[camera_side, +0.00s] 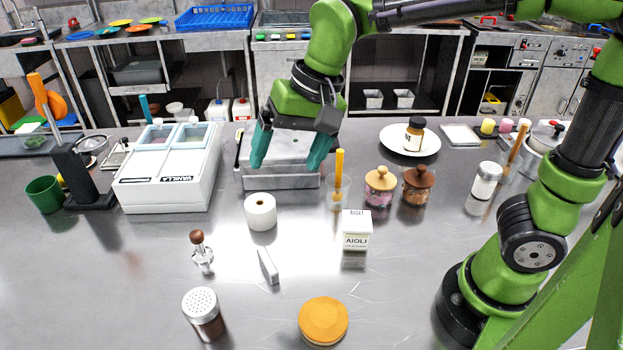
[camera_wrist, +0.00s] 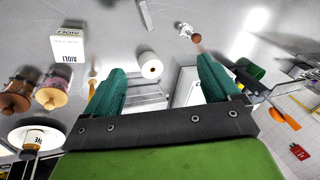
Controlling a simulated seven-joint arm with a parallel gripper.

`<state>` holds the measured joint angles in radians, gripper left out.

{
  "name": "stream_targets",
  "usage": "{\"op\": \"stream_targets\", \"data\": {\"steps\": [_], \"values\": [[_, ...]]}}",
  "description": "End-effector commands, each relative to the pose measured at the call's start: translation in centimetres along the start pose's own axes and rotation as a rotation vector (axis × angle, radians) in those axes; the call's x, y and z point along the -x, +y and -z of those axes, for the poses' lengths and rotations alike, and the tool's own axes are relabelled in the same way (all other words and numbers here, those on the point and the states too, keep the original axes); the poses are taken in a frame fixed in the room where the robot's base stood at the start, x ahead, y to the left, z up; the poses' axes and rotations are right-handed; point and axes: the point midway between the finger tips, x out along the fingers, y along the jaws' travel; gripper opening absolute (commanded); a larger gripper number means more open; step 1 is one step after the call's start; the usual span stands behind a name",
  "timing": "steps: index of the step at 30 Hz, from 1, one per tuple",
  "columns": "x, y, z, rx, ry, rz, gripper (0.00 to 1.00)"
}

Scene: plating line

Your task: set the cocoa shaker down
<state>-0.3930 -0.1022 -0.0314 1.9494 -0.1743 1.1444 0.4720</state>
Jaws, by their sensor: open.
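A shaker with a perforated metal lid and dark brown contents, which looks like the cocoa shaker (camera_side: 204,318), stands upright on the steel counter (camera_side: 110,300) at the front left in the side view. It does not show in the wrist view. My gripper (camera_side: 287,163) is open and empty, above the counter near the metal box behind the white roll. In the wrist view my gripper's two teal fingers (camera_wrist: 162,66) are wide apart with nothing held between them. The shaker is well in front of my gripper and apart from it.
A white roll (camera_side: 261,212), an AIOLI box (camera_side: 355,231), a wooden-knobbed tool (camera_side: 202,253) and an orange-lidded jar (camera_side: 323,321) stand around the middle. A white two-lidded container (camera_side: 168,195) is at left. Lidded jars (camera_side: 380,188) stand right.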

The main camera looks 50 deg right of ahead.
Motion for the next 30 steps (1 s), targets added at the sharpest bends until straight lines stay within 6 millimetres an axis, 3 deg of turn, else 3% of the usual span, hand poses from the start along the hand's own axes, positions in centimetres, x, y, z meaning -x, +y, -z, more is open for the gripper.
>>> {"op": "stream_targets", "data": {"steps": [1,6,12,17,30], "values": [[1.6,2.5,0.1,0.012,0.045,0.035,0.89],[4.2,9.0,-1.0,0.088,0.192,0.102,0.89],[4.6,13.3,-2.6,0.153,0.320,0.113,0.89],[4.5,14.3,-3.0,0.172,0.353,0.110,0.89],[4.5,14.3,-3.0,0.173,0.352,0.110,0.89]]}}
